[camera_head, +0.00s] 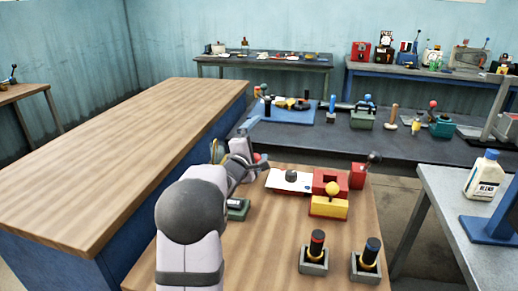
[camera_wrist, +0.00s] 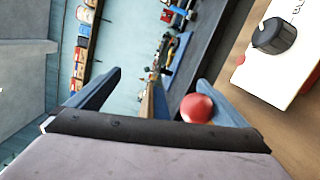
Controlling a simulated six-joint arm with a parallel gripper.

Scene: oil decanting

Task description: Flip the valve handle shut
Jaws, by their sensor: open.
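My gripper (camera_head: 249,125) is near the left back edge of the small wooden table in the head view. In the wrist view its two blue fingers (camera_wrist: 160,78) stand wide apart, with nothing clasped between them. A red ball knob (camera_wrist: 197,107) shows close to the inner side of the right finger; I cannot tell whether they touch. It also shows in the head view (camera_head: 257,158), beside my wrist. I cannot make out a valve body or lever under this knob, nor whether it is the valve handle.
A white box with a dark knob (camera_head: 288,182) stands right of my gripper, also seen in the wrist view (camera_wrist: 292,62). Near it are a red block (camera_head: 329,178), a yellow block (camera_head: 328,207) and a red lever box (camera_head: 358,175). Two dark-handled stands occupy the front right.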

